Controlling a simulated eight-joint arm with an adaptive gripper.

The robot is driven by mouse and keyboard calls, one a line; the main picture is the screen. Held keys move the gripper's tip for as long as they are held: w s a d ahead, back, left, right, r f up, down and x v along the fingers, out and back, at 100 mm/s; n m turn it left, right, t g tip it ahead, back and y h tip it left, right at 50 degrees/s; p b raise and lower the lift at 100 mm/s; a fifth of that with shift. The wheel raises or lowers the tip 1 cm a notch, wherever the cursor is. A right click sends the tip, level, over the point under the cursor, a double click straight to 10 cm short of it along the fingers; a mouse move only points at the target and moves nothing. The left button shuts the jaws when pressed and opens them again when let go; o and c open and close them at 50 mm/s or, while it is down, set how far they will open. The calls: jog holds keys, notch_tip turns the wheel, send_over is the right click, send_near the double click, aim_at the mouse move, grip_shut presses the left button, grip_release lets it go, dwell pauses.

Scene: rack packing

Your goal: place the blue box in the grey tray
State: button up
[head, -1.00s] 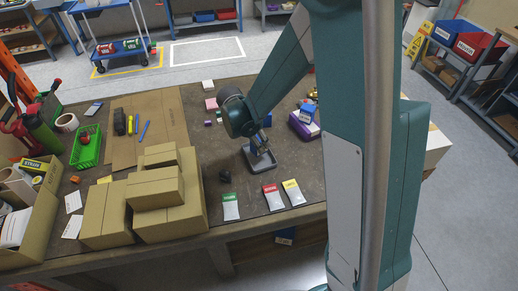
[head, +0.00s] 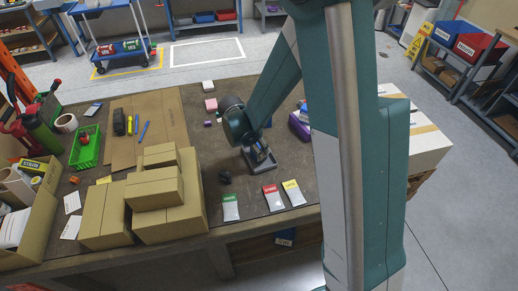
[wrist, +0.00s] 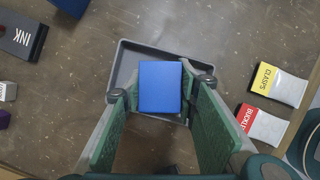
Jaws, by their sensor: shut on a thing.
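The blue box (wrist: 160,87) is between the two fingers of my gripper (wrist: 161,91) in the wrist view, and the gripper is shut on it. The grey tray (wrist: 139,46) lies under the box in that view, its rim showing around it. The box is inside the tray's outline; I cannot tell whether it touches the tray floor. In the head view my gripper (head: 259,153) is low over the grey tray (head: 263,170), hiding much of it.
Green, red (head: 273,198) and yellow (head: 292,193) packets lie in front of the tray. A dark INK box (wrist: 22,39) lies left in the wrist view. Cardboard boxes (head: 154,187) are stacked to the left. A small dark object (head: 224,178) lies between.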

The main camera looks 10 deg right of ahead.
jog(key=shift+f, duration=0.2)
jog(key=o, duration=1)
jog(key=shift+c, duration=0.2)
jog(key=shift+r, duration=0.25)
jog(key=p+v, duration=0.1)
jog(key=v, duration=1.1)
jog(key=shift+p, duration=0.4)
jog(key=shift+s, duration=0.1)
jog(key=s+d+r+m+t+y, duration=0.2)
jog(key=s+d+r+m, duration=0.3)
jog(key=s+r+m, duration=0.7)
jog(key=s+d+r+m+t+y, duration=0.1)
jog(key=s+r+m, duration=0.2)
jog(key=s+m, duration=0.2)
jog(key=s+d+r+m+t+y, duration=0.1)
jog(key=s+r+m+t, duration=0.1)
jog(key=s+m, duration=0.3)
jog(key=shift+s+d+r+t, duration=0.3)
jog(key=shift+s+r, duration=0.1)
jog(key=shift+s, duration=1.3)
